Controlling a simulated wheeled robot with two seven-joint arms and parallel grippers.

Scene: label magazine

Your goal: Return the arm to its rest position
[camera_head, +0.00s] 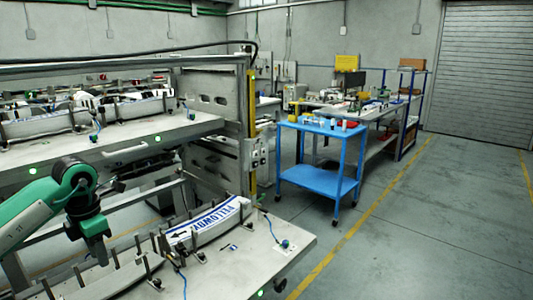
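My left arm comes in from the left in the head view, green and dark grey. Its dark end with the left gripper (97,248) points down over the left part of the lower metal table (225,268). The fingers do not show clearly, so I cannot tell whether they are open or shut, and no held object is visible. A stack of white labels with blue lettering (212,221) sits between upright pins on this table, to the right of the gripper and apart from it. My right gripper is not in view.
An upper metal shelf (150,132) with more label stacks stands behind my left arm. A grey machine frame (215,125) with a yellow post stands beyond. A blue cart (320,178) and a workbench (370,112) are farther back. The floor at right is clear.

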